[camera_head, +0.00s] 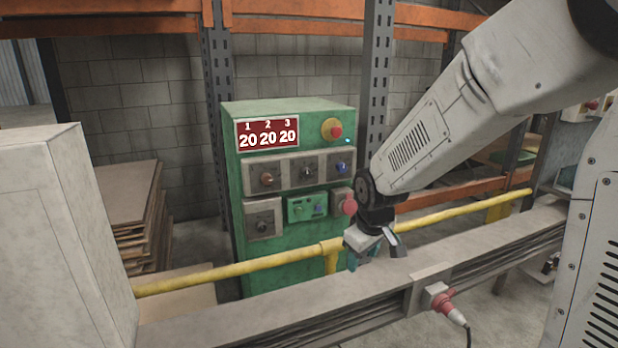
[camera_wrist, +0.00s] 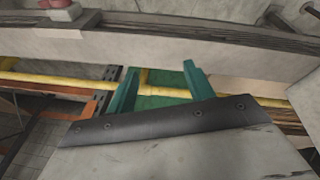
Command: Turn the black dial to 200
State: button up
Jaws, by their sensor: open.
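The green control cabinet (camera_head: 285,270) stands behind the yellow rail. Its red display (camera_head: 268,135) reads 20 under each of 1, 2 and 3. Below it a grey panel carries a row of dials: a reddish one (camera_head: 266,179) at left, the black dial (camera_head: 308,173) in the middle, and a blue one (camera_head: 343,168) at right. My gripper (camera_head: 374,257) hangs below and to the right of the dials, apart from them, pointing down near the grey beam. In the wrist view its teal fingers (camera_wrist: 159,84) are spread with nothing between them.
The yellow rail (camera_head: 235,268) and the grey beam (camera_head: 260,312) run across in front of the cabinet. A red button (camera_head: 349,206), a green module (camera_head: 306,208) and another dial (camera_head: 262,224) sit lower on the cabinet. A red plug (camera_head: 441,302) juts from the beam.

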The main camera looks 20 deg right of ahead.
jog(key=w+f+n+t, duration=0.3)
jog(key=w+f, duration=0.1)
jog(key=w, duration=0.7)
jog(key=n+t+y, duration=0.2)
jog(key=n+t, duration=1)
send_near(307, 175)
jog(key=w, duration=0.8)
jog(key=shift+w+a+r, duration=0.15)
jog(key=shift+w+a, duration=0.1)
jog(key=shift+w, duration=0.1)
jog(key=c, duration=1)
